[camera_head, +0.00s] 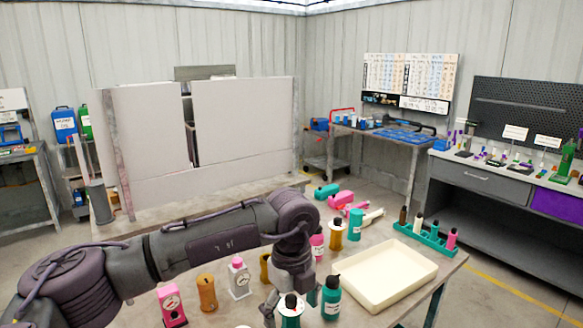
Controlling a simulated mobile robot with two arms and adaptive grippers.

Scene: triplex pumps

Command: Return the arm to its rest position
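My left arm comes in from the left and reaches across the table. Its gripper (290,299) points down near the front edge of the view, with its fingers apart. A teal bottle with a white top and black cap (290,312) stands between or just in front of the fingers; whether they touch it I cannot tell. Another teal bottle (331,298) stands just right of the gripper. My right gripper is not in view.
A cream tray (427,270) lies to the right, empty. A teal rack (425,240) with small bottles is behind it. Pink (172,306), orange (207,292) and white-pink (239,277) items stand by the arm. Bottles and pink parts lie behind the gripper. A white panel (243,128) stands at the back.

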